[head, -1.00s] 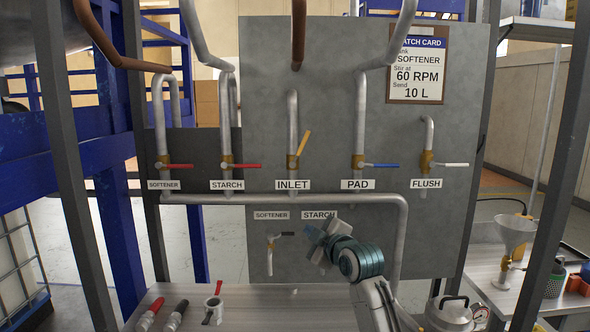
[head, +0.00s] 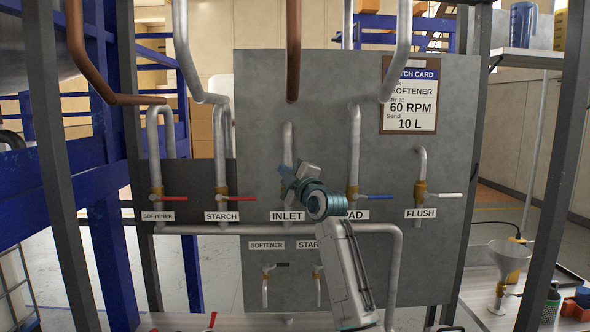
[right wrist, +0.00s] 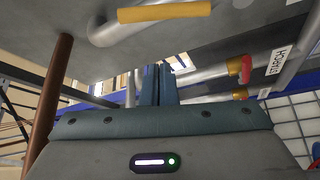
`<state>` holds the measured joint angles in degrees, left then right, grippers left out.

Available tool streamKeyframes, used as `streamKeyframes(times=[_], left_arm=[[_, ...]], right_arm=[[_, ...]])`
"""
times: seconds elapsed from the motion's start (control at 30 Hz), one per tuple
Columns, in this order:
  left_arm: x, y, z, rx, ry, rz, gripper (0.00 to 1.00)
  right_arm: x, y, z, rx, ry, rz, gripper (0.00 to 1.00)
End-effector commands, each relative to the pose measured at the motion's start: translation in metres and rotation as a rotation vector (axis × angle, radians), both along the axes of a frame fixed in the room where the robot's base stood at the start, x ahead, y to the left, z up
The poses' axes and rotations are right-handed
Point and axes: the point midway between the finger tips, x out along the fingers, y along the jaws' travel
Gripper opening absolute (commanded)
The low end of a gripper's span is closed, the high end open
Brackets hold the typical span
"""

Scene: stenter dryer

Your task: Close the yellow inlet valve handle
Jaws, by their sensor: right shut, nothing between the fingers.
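The yellow inlet valve handle (right wrist: 165,12) shows as a yellow bar at the top of the right wrist view, apart from the finger tips in that picture. In the head view my right gripper hides it, above the INLET label (head: 287,216). The grey inlet pipe (head: 287,140) runs up from there. My right gripper (head: 287,172) is in front of the inlet valve, pointing up and left. Its fingers (right wrist: 157,85) are together and empty. Whether it touches the handle I cannot tell. My left gripper is not in view.
The red starch handle (head: 250,198) is left of the inlet and the blue pad handle (head: 376,197) right of it. A white flush handle (head: 450,196) is further right. A brown pipe (head: 293,60) ends above the inlet pipe. The grey panel (head: 460,130) stands behind.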

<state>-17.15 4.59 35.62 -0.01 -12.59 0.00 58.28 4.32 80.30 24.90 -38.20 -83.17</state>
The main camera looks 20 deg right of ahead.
Motion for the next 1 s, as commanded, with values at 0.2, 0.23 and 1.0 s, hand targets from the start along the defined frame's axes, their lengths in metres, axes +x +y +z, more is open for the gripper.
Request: streamKeyframes(times=[0.2,0.23,1.0], left_arm=[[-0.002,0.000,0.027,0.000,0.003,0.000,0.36],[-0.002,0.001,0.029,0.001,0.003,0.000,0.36],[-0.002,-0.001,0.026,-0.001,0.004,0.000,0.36]], right_arm=[[0.013,-0.017,-0.002,-0.002,0.003,-0.004,0.00],[0.013,-0.020,-0.004,-0.001,0.004,-0.003,0.00],[0.011,-0.040,-0.017,0.019,-0.005,-0.002,0.00]])
